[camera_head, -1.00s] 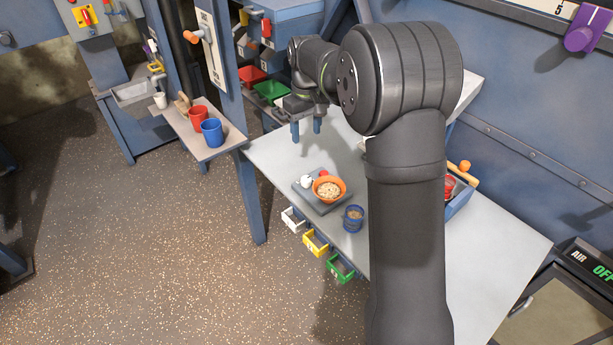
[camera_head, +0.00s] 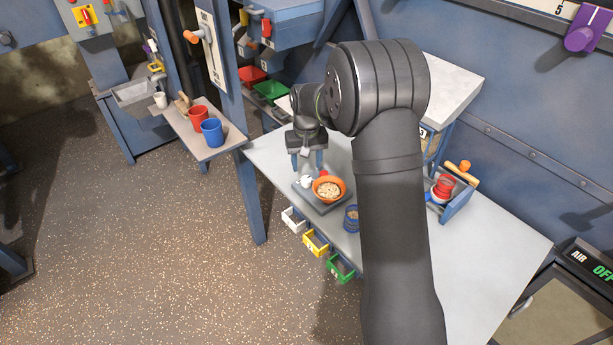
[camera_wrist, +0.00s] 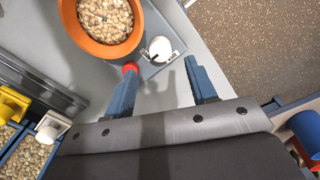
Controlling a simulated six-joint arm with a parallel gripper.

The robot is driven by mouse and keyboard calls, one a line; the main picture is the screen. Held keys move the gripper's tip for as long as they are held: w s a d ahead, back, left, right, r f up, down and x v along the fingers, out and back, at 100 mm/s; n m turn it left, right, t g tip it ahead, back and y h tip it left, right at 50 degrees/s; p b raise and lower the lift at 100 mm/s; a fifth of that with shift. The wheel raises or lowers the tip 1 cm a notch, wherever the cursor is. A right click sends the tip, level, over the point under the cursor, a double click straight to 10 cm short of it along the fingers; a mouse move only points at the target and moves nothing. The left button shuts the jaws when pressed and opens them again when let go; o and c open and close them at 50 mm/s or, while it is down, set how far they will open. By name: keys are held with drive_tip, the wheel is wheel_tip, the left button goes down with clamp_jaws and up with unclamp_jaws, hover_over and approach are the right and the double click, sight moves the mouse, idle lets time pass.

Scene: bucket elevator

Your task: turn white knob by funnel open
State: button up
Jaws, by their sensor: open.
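The white knob (camera_head: 305,181) stands on a dark grey plate beside the orange bowl-shaped funnel (camera_head: 329,189), which holds pale pellets. In the wrist view the white knob (camera_wrist: 160,47) has a dark curved mark and small lettering beside it, too small to read. The orange funnel (camera_wrist: 72,22) is to its left there. My gripper (camera_head: 307,164) is open and empty, just behind and above the knob in the head view. In the wrist view my gripper (camera_wrist: 164,88) has its fingers spread, with the knob ahead of the gap, not between them.
A red button (camera_wrist: 130,67) is close to the left fingertip. A blue cup (camera_head: 351,219) stands right of the plate. Yellow (camera_wrist: 12,104) and white (camera_wrist: 53,126) parts by pellet-filled bins lie at the wrist view's left. Bare table shows around the fingers.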

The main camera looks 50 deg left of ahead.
sight(306, 179)
wheel_tip(306, 179, down, 6)
drive_tip(key=shift+f, duration=0.1)
drive_tip(key=shift+c, duration=0.4)
drive_tip(key=c, duration=0.9)
